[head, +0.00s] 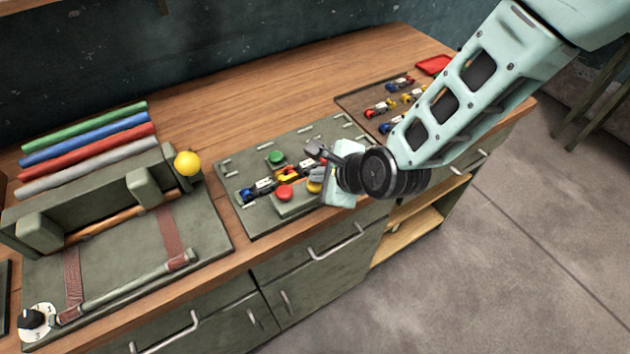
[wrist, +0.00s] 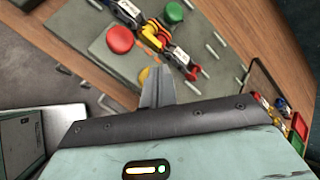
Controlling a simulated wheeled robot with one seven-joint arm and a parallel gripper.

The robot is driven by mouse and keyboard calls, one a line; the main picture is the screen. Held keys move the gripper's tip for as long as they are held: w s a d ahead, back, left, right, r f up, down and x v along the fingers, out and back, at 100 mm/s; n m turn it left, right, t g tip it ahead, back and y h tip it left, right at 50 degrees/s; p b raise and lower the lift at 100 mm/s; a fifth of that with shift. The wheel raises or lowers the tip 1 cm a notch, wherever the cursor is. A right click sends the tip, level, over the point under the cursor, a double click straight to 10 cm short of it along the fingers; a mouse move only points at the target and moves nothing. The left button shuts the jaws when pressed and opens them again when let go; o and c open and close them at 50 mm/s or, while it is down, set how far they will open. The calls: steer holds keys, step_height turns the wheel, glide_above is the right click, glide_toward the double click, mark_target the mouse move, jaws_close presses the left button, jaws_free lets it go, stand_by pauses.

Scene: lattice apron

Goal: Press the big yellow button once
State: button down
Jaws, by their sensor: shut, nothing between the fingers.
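The big yellow button (head: 314,185) is on the green-grey panel, to the right of a red button, and is partly hidden by my gripper. In the wrist view only a yellow sliver of it (wrist: 144,74) shows beside my fingers. My gripper (head: 317,173) is over the panel with its fingertips at or just above the yellow button. In the wrist view the gripper (wrist: 157,70) has its fingers together and empty. I cannot tell whether the tips touch the button.
The red button (head: 285,192) and green button (head: 276,157) are close by, with coloured connectors (head: 268,184) between them. A yellow ball (head: 188,163) is on the left fixture. A board with more connectors (head: 380,108) and a red tray (head: 433,65) are to the right. The back worktop is clear.

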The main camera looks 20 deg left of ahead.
steer(key=shift+f+b, duration=0.75)
steer(key=shift+f, duration=0.2)
stand_by(0.6)
steer(key=shift+r, duration=0.15)
steer(key=shift+r+p, duration=0.85)
steer(key=shift+r, duration=0.35)
steer(key=shift+r, duration=0.1)
steer(key=shift+r+p, duration=1.7)
steer(key=shift+r, duration=0.8)
steer(key=shift+f, duration=0.1)
